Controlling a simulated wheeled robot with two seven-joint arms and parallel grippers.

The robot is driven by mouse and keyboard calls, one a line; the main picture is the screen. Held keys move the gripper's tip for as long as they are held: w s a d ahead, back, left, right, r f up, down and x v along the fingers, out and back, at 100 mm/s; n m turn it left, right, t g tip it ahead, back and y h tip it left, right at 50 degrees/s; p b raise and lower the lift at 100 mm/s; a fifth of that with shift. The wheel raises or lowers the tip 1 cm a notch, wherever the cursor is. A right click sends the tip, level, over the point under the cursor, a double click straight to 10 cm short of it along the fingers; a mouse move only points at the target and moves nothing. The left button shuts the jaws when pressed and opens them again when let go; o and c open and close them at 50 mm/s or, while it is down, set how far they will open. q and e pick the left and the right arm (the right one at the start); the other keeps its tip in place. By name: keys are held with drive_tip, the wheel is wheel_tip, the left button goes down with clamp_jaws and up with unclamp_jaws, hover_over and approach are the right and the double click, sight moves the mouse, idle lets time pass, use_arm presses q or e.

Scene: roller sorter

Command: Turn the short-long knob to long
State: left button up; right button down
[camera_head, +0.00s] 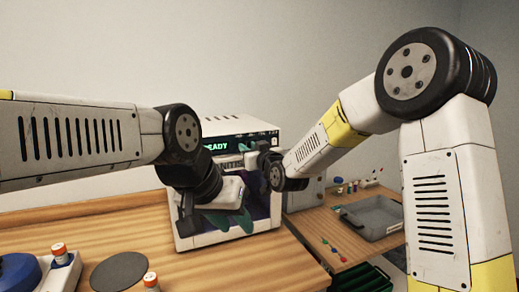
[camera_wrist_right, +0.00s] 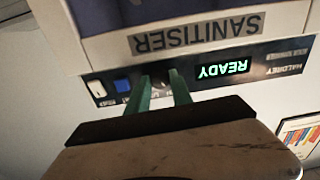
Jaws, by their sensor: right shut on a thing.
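The white sanitiser (camera_head: 188,240) stands on the wooden counter, with a lit green READY display (camera_head: 224,144) on its dark top panel. The right wrist view shows this panel upside down, with the READY display (camera_wrist_right: 222,71) beside the knob. My right gripper (camera_wrist_right: 160,86) has its green fingers on either side of the dark round knob (camera_wrist_right: 160,84) and is shut on it. The knob's pointer and its small labels are too small or covered to read. My left gripper (camera_head: 229,221) is in front of the sanitiser's lower front, its green fingers spread apart and empty.
A blue button (camera_wrist_right: 122,85) and a white switch (camera_wrist_right: 96,88) sit beside the knob on the panel. A grey tray (camera_head: 372,218) lies on the right table. A dark disc (camera_head: 120,272) and orange-capped bottles (camera_head: 59,252) are at the front left.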

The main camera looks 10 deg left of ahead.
drive_tip(key=shift+m, duration=0.3)
drive_tip(key=m, duration=1.1)
drive_tip(key=shift+m, duration=0.3)
idle(0.5)
drive_tip(key=c, duration=1.1)
unclamp_jaws()
drive_tip(key=shift+c, duration=0.2)
drive_tip(key=shift+f, duration=0.1)
